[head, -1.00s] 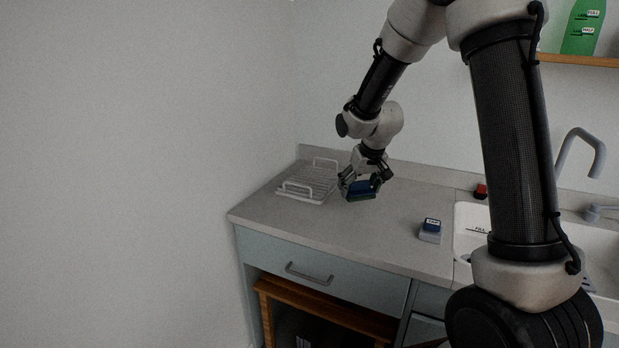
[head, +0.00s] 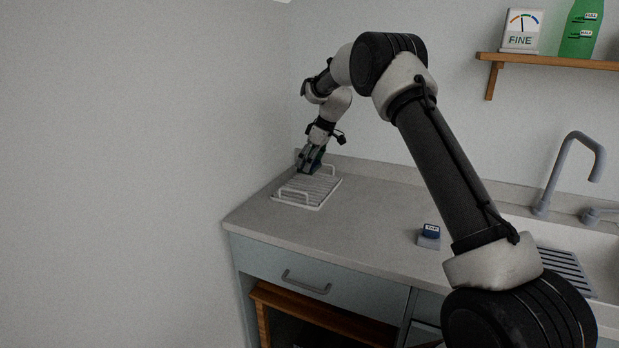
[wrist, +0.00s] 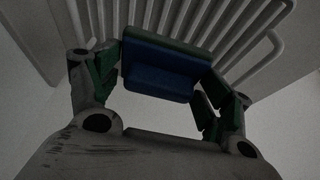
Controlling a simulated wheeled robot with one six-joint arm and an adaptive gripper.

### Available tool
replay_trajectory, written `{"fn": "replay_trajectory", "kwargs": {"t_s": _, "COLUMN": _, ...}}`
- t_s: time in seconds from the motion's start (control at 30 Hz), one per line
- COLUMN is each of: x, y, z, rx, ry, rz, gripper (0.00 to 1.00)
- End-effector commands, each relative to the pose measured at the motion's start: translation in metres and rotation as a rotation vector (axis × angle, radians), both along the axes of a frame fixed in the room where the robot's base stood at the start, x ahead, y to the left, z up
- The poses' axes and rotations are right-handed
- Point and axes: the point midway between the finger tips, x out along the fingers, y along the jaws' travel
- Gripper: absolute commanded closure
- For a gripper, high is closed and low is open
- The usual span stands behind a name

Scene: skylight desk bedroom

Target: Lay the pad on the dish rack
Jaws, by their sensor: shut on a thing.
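The white wire dish rack (head: 318,203) sits on the counter's left end near the wall. It also shows in the wrist view, its bars (wrist: 200,20) spreading behind the pad. My gripper (head: 309,168) is over the rack's back left part, pointing down. In the wrist view its fingers (wrist: 160,88) are shut on the pad (wrist: 158,78), blue with a green layer, from both sides. The pad is mostly hidden by the gripper in the head view. I cannot tell whether it touches the bars.
A small grey block with a labelled blue top (head: 430,234) sits on the counter (head: 350,230), left of the sink (head: 605,265). A tall grey faucet (head: 550,175) stands behind the sink. A wooden shelf (head: 560,61) is above. The counter between rack and block is clear.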

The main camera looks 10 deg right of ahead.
Motion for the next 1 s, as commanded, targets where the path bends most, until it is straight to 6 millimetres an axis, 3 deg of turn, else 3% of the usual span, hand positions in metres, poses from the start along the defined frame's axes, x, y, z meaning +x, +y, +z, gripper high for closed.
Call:
{"fn": "replay_trajectory", "kwargs": {"t_s": 0.33, "x": 0.000, "y": 0.000, "z": -0.050, "rx": 0.000, "ry": 0.000, "rz": -0.002, "gripper": 0.49}}
{"fn": "replay_trajectory", "kwargs": {"t_s": 0.7, "x": 0.000, "y": 0.000, "z": -0.056, "rx": -0.001, "ry": -0.001, "rz": -0.003, "gripper": 0.49}}
{"fn": "replay_trajectory", "kwargs": {"t_s": 0.73, "x": 0.000, "y": 0.000, "z": -0.057, "rx": -0.001, "ry": -0.001, "rz": -0.003, "gripper": 0.19}}
{"fn": "replay_trajectory", "kwargs": {"t_s": 0.83, "x": 0.000, "y": 0.000, "z": -0.056, "rx": 0.000, "ry": -0.001, "rz": -0.003, "gripper": 0.01}}
{"fn": "replay_trajectory", "kwargs": {"t_s": 1.0, "x": 0.000, "y": 0.000, "z": -0.056, "rx": 0.000, "ry": -0.001, "rz": -0.003, "gripper": 0.00}}
